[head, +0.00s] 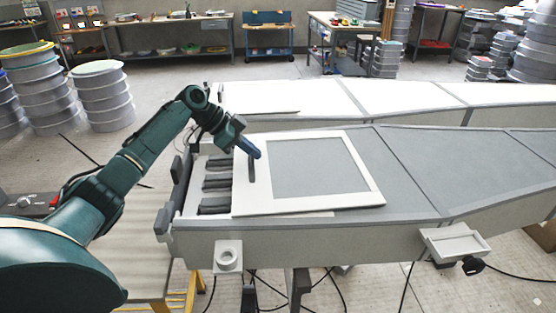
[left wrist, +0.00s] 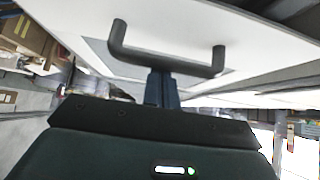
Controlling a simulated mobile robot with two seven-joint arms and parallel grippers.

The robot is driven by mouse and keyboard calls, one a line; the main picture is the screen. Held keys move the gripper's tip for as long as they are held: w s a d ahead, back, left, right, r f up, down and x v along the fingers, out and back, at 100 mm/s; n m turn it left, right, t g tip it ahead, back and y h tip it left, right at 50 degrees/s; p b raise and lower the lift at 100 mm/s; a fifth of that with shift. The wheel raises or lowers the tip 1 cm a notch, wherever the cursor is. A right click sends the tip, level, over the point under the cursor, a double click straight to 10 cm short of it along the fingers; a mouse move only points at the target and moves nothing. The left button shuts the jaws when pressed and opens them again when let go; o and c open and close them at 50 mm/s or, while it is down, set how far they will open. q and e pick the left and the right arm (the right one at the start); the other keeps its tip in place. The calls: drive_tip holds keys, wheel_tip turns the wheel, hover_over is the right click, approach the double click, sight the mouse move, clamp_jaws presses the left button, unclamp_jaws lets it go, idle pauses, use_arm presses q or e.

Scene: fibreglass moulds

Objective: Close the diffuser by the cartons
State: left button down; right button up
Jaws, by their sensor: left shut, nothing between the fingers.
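A flat white-framed panel with a grey middle (head: 320,168), which I take for the diffuser, lies on the near grey mould. A dark handle (head: 252,166) stands near its left end. My left gripper (head: 257,152) has its blue fingers shut and empty at the handle. In the left wrist view the dark U-shaped handle (left wrist: 165,60) crosses just beyond the shut fingers (left wrist: 162,86). I cannot tell whether they touch it. Dark slots (head: 216,185) show left of the panel. My right gripper is not in view.
A second long pale mould (head: 410,97) lies behind the near one. Stacks of grey rings (head: 103,95) stand on the floor at left. Brown boxes (left wrist: 30,38) show at the left of the wrist view. Cables run over the floor below the mould. Workbenches line the back.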

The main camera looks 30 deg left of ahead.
use_arm(q)
drive_tip(key=s+a, duration=0.2)
drive_tip(key=a, duration=0.1)
drive_tip(key=s+a, duration=0.2)
drive_tip(key=a, duration=0.1)
drive_tip(key=s+a+b, duration=0.1)
drive_tip(key=s+a, duration=0.1)
drive_tip(key=a, duration=0.1)
drive_tip(key=shift+a+f, duration=0.1)
drive_tip(key=shift+a, duration=0.1)
drive_tip(key=shift+s+a, duration=0.2)
drive_tip(key=shift+a, duration=0.1)
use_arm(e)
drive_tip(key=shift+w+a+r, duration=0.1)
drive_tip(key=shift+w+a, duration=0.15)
use_arm(q)
drive_tip(key=shift+s+a, duration=0.1)
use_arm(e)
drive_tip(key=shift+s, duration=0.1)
